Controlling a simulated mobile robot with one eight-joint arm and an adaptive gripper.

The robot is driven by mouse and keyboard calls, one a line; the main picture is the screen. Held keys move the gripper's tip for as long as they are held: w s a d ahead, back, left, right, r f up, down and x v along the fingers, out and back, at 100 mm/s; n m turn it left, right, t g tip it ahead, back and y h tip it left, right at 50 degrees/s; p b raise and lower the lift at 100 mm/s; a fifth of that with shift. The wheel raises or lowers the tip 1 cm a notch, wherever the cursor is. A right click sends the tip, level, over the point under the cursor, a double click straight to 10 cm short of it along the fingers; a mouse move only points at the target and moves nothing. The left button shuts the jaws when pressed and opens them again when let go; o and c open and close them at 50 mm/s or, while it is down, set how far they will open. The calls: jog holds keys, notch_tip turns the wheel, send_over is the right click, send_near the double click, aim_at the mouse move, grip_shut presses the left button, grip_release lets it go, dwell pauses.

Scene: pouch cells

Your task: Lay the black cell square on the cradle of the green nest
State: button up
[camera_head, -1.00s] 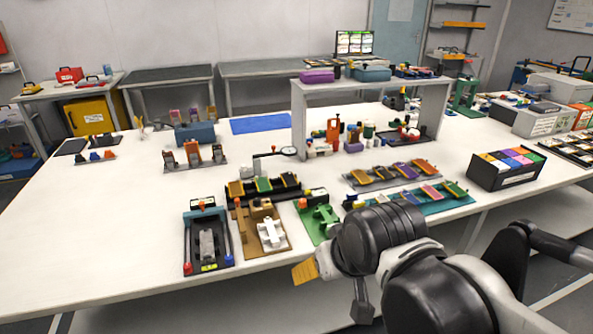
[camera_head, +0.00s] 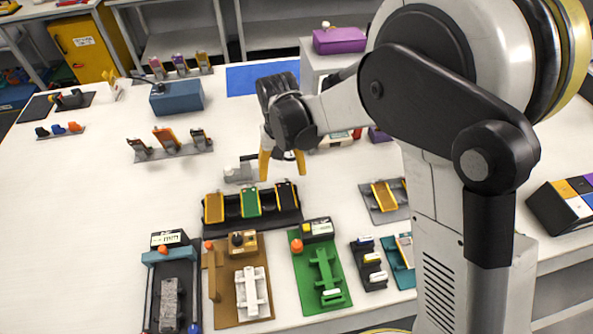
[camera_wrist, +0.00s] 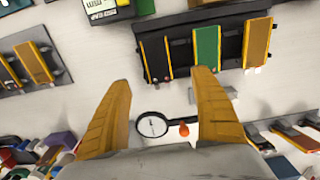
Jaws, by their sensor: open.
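The black cell (camera_head: 286,195) stands tilted in the right slot of a black rack (camera_head: 232,224), beside a green cell (camera_head: 250,202) and an orange cell (camera_head: 213,207). In the wrist view the black cell (camera_wrist: 155,58) is the leftmost of the three, just beyond my fingertips. My gripper (camera_head: 282,170) is open and empty, with yellow fingers pointing down behind and above the rack. The fingers also show in the wrist view (camera_wrist: 163,80). The green nest (camera_head: 303,282) lies in front of the rack to the right, with its green cradle (camera_head: 324,272) bare.
A brown nest (camera_head: 221,291) with a white cradle and a dark nest (camera_head: 155,290) with a grey cradle stand left of the green nest. A small dark rack (camera_head: 369,270) stands close on its right. A dial gauge (camera_wrist: 152,125) is near my fingers.

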jog(key=b, duration=0.2)
send_over(286, 195)
jog(key=f, duration=0.5)
jog(key=shift+s+a, duration=0.25)
jog(key=shift+a, duration=0.1)
jog(key=f, duration=0.1)
jog(key=f+b, duration=0.1)
jog(key=f, duration=0.1)
jog(key=f+b, duration=0.1)
jog(key=f, duration=0.1)
jog(key=shift+w+d+f, duration=0.2)
jog(key=shift+w+d, duration=0.05)
jog(key=shift+d, duration=0.05)
jog(key=shift+r, duration=0.1)
jog(key=c, duration=1.2)
